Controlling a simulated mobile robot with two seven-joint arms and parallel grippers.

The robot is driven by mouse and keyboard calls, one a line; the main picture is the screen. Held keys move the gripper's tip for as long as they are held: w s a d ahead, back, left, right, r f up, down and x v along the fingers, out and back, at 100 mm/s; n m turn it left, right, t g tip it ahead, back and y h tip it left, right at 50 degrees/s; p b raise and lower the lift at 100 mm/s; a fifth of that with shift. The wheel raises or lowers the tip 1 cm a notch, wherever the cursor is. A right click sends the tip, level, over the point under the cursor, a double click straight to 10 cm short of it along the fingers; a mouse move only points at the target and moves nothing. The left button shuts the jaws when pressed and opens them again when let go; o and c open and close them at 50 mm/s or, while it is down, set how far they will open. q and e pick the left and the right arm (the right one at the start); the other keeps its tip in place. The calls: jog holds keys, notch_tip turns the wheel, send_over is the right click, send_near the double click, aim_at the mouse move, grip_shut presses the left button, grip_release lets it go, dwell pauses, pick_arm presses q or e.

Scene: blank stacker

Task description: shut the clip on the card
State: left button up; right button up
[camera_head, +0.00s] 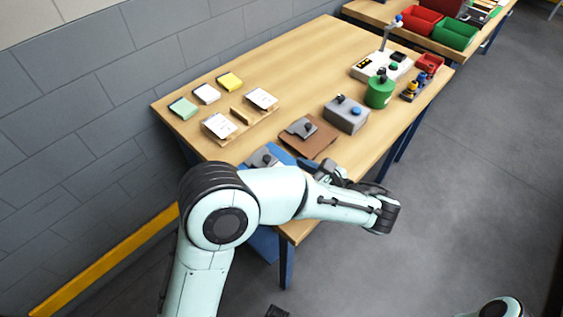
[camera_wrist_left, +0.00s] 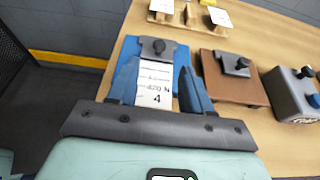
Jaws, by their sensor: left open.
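A blue board (camera_wrist_left: 181,57) lies near the table's front edge. It carries a grey clip plate with a black knob (camera_wrist_left: 157,46). In the head view the clip (camera_head: 263,158) shows just behind my left arm. A white card (camera_wrist_left: 155,86) with print and a 4 lies below the clip, its top edge meeting the plate's lower edge. I cannot tell whether the clip is shut. My left gripper (camera_wrist_left: 158,66) is open, with one blue finger on each side of the card. In the head view its fingers are hidden behind my arm. My right gripper is out of view.
A brown board (camera_head: 314,140) with a similar clip and a grey block (camera_head: 346,114) stand to the right. Several cards and a wooden rack (camera_head: 223,139) lie at the back left. A green canister (camera_head: 380,92) stands farther right. The table's middle is clear.

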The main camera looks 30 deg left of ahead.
pick_arm(q)
jog(key=v, duration=0.4)
jog(key=shift+d, duration=0.1)
jog(key=shift+r, duration=0.1)
dwell(0.3)
